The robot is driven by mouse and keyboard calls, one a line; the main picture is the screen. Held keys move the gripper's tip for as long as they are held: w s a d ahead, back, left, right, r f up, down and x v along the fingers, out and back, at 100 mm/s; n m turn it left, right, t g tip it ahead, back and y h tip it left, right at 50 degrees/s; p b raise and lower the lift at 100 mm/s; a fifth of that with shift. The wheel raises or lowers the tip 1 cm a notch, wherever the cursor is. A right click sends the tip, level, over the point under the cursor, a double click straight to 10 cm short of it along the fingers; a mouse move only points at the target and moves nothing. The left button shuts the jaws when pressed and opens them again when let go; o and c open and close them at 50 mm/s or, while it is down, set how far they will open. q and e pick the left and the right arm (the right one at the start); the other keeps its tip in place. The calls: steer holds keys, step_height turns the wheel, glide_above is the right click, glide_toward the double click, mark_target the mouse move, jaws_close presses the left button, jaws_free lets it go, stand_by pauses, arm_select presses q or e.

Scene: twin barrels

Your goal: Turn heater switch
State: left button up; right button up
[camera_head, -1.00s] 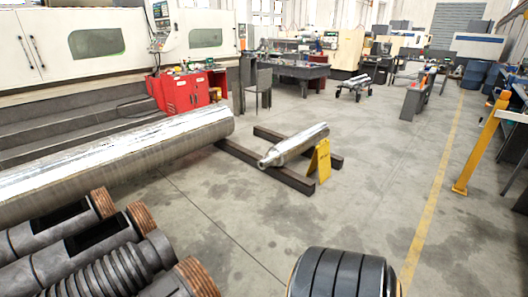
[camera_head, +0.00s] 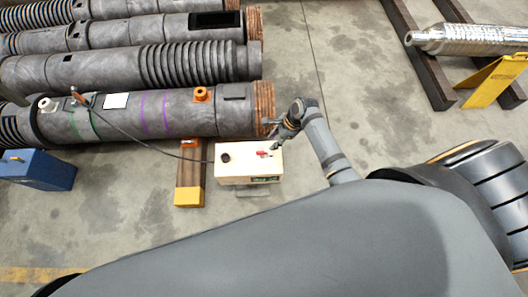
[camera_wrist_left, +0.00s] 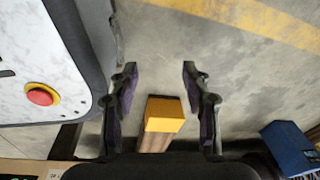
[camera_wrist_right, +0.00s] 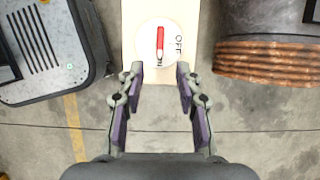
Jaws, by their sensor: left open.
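The heater is a cream box (camera_head: 248,168) on the floor by the pipe ends. Its switch shows as a small red lever (camera_head: 264,153) on top. In the right wrist view the switch (camera_wrist_right: 160,40) is a red pointer on a white dial, its narrow end toward my gripper. "OFF" is printed to its right; lettering at the narrow end is partly covered. My right gripper (camera_wrist_right: 159,72) is open, its fingertips just short of the switch in that view. In the head view it is at the box's upper right (camera_head: 272,132). My left gripper (camera_wrist_left: 159,68) is open and empty.
A dark grey barrel (camera_head: 170,110) with a copper-coloured threaded end lies beside the box. A cable (camera_head: 140,138) runs from the box to it. A yellow-ended wooden block (camera_head: 189,192) and a blue box (camera_head: 40,168) stand nearby.

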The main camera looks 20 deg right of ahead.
mark_target(262, 152)
steer(key=b+x, duration=0.2)
steer(key=x, duration=0.5)
steer(key=shift+w+a+f+b, duration=0.1)
steer(key=shift+a+f+b, duration=0.2)
steer(key=shift+b, duration=0.1)
steer(key=shift+b+x, duration=0.35)
steer(key=shift+x, duration=0.85)
arm_select(q)
steer(key=f, duration=0.1)
steer(key=w+f, duration=0.1)
steer(key=shift+w+d+f, duration=0.15)
steer(key=shift+w+f, duration=0.15)
steer(key=shift+f, duration=0.1)
arm_select(e)
jaws_close()
